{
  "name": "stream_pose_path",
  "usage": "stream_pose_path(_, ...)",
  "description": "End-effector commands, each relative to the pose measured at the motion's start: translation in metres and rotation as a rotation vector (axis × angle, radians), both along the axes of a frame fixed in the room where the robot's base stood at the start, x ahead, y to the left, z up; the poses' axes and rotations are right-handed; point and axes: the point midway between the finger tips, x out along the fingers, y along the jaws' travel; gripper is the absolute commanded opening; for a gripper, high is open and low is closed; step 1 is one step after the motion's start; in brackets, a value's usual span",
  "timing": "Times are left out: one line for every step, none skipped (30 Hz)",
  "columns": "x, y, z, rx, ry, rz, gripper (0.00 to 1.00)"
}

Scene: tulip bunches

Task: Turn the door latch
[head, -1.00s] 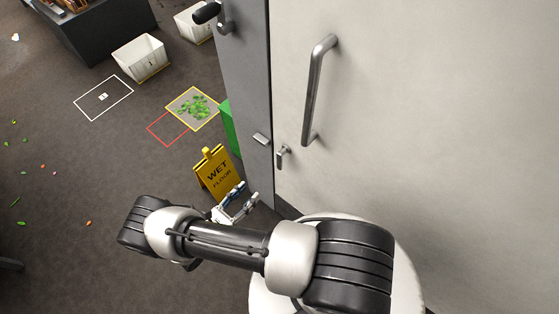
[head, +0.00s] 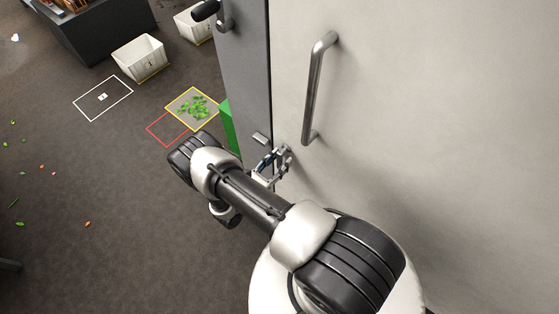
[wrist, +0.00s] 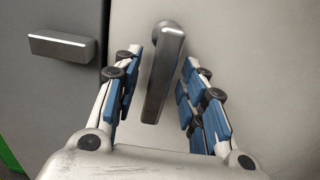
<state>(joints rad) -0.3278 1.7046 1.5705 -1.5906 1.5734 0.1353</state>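The door latch (wrist: 163,80) is a small grey metal lever on the pale door (head: 420,120). In the wrist view it hangs down from its round pivot, slightly tilted, between my two fingers. My gripper (wrist: 160,85) is open around the latch, with gaps visible between it and the blue finger pads on both sides. In the head view my gripper (head: 274,166) is at the door's left edge, below the long bar handle (head: 317,90), and it mostly hides the latch there.
A small metal block (head: 261,138) sticks out from the grey frame (head: 247,80) left of the latch; it also shows in the wrist view (wrist: 62,46). A green object (head: 229,127) stands behind the frame. Open floor lies to the left.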

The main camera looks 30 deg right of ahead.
Motion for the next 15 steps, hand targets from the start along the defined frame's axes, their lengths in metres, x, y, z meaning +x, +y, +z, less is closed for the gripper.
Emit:
stream_pose_path(0.0008,-0.0023,0.0,0.0,0.0,0.0,0.38)
stream_pose_path(0.0012,-0.0031,0.0,0.0,0.0,0.001,0.38)
stream_pose_path(0.0015,-0.0038,0.0001,0.0,0.0,0.001,0.38)
stream_pose_path(0.0016,-0.0041,0.0002,0.0,0.0,0.001,0.38)
stream_pose_path(0.0016,-0.0042,0.0002,0.0,0.0,0.001,0.38)
stream_pose_path(0.0017,-0.0042,0.0002,0.0,0.0,0.001,0.38)
stream_pose_path(0.0017,-0.0041,0.0003,0.0,0.0,0.001,0.38)
stream_pose_path(0.0017,-0.0041,0.0003,0.0,0.0,0.001,0.38)
stream_pose_path(0.0017,-0.004,0.0003,0.0,0.0,0.001,0.38)
stream_pose_path(0.0017,-0.004,0.0003,0.0,0.0,0.001,0.38)
stream_pose_path(0.0016,-0.0039,0.0003,0.0,0.0,0.001,0.36)
stream_pose_path(0.0016,-0.0039,0.0002,0.0,0.0,0.001,0.34)
stream_pose_path(0.0016,-0.0039,0.0002,0.0,0.0,0.001,0.32)
stream_pose_path(0.0016,-0.0038,0.0002,0.0,0.0,0.001,0.3)
stream_pose_path(0.0016,-0.0038,0.0002,0.0,0.0,0.001,0.27)
